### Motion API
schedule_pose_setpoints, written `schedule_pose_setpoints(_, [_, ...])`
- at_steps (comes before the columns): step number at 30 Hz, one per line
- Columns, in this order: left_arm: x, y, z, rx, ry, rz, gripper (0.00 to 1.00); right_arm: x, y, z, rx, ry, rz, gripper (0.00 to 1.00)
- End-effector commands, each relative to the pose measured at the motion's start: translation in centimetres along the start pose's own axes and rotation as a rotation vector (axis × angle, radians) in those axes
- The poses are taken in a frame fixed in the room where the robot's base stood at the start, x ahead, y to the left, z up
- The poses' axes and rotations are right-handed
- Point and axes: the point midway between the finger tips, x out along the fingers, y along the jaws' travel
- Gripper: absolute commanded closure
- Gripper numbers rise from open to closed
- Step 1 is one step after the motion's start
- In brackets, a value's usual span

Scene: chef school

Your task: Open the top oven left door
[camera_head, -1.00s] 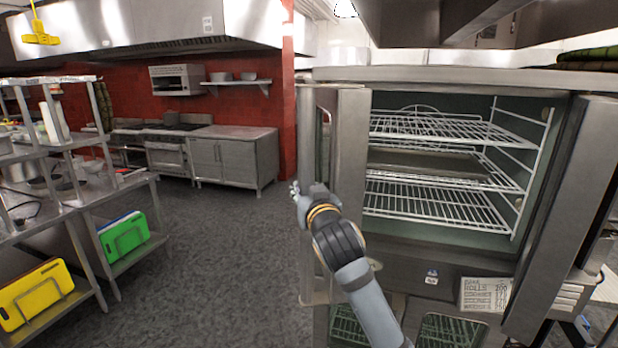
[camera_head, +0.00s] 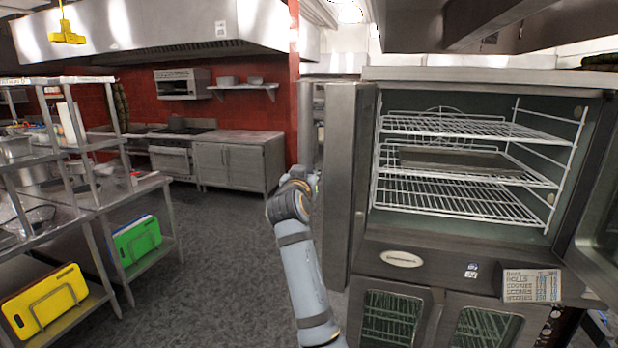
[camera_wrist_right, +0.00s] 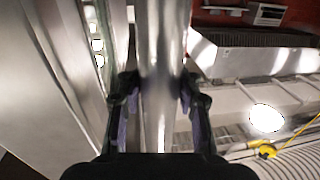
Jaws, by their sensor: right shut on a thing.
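The top oven's left door (camera_head: 345,190) stands open, swung out from the left side of the oven and seen nearly edge-on. In the right wrist view my right gripper (camera_wrist_right: 158,84) has its two fingers on either side of a shiny vertical handle bar (camera_wrist_right: 160,35), shut on it. The door's metal panel (camera_wrist_right: 45,70) is at the left there. In the head view my right arm reaches up to the door's far side, where the door mostly hides the gripper. The oven's right door (camera_head: 600,215) is also open. My left gripper is not in view.
Wire racks (camera_head: 450,195) and a flat tray (camera_head: 460,160) are inside the oven. A lower oven (camera_head: 440,325) sits beneath. A steel shelf table (camera_head: 150,185) with green and yellow boards stands left. The grey floor (camera_head: 225,260) between is clear.

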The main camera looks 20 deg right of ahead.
Motion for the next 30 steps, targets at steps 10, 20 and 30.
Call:
schedule_pose_setpoints(10, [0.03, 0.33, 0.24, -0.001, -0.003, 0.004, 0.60, 0.03, -0.19, 0.00, 0.005, -0.002, -0.006, 1.00])
schedule_pose_setpoints(20, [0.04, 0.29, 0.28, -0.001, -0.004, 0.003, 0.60, 0.05, -0.14, 0.02, 0.003, -0.002, -0.004, 0.42])
schedule_pose_setpoints(30, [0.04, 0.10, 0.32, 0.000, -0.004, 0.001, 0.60, 0.07, -0.07, 0.06, 0.001, -0.002, -0.002, 0.42])
